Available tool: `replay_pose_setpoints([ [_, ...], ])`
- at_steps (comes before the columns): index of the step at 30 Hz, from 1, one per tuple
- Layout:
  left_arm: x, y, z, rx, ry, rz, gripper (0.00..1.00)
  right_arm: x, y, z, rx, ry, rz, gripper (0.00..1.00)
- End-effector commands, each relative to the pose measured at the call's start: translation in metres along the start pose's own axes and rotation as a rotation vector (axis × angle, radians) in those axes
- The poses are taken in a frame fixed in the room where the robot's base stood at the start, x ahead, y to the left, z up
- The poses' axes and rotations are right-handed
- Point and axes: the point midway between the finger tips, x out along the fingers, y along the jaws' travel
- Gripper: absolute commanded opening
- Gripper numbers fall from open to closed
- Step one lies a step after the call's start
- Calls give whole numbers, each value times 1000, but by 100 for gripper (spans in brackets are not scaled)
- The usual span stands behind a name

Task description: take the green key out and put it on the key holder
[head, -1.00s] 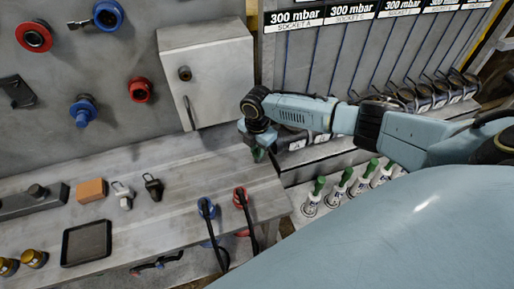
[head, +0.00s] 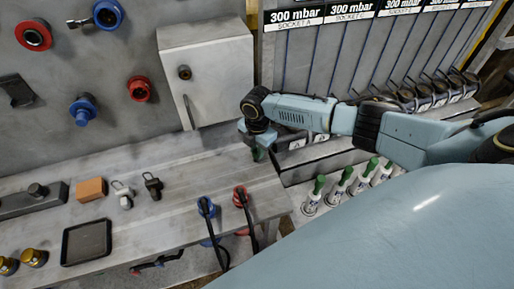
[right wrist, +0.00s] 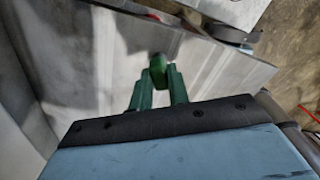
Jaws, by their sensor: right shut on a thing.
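My right gripper (right wrist: 158,92) is shut on a green piece, seemingly the green key (right wrist: 158,68), whose rounded end shows between the two green fingers in the right wrist view. In the head view the right gripper (head: 257,148) points down over the back right end of the grey bench, with a bit of green at its tip. I cannot tell whether the key touches anything below it. My left gripper is not in view. I cannot make out for certain which fixture is the key holder.
A grey cabinet (head: 208,78) hangs on the wall beside the gripper. A blue-handled part (head: 206,207) and a red-handled part (head: 240,196) sit at the bench front. Several green-topped pieces (head: 319,186) stand right of the bench. The bench (head: 180,203) is clear in its middle.

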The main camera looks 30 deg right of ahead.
Motion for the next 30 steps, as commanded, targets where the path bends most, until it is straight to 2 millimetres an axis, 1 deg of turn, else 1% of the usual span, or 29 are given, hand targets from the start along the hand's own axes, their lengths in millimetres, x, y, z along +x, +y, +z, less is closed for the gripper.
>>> replay_pose_setpoints([
  [5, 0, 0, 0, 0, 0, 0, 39, 1, 0, 0, 0, 0, -1, 0],
  [6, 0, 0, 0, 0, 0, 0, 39, 1, 0, 0, 0, 0, -1, 21],
  [11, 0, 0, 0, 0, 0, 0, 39, 1, 0, 0, 0, 0, -1, 42],
  [17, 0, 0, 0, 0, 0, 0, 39, 1, 0, 0, 0, 0, 0, 43],
  [18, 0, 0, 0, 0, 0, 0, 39, 1, 0, 0, 0, 0, -1, 39],
  [26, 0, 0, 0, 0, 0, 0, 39, 0, 0, 0, 0, 0, 0, 39],
  [30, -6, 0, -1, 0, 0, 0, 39, -6, 0, 0, 0, 0, 0, 39],
])
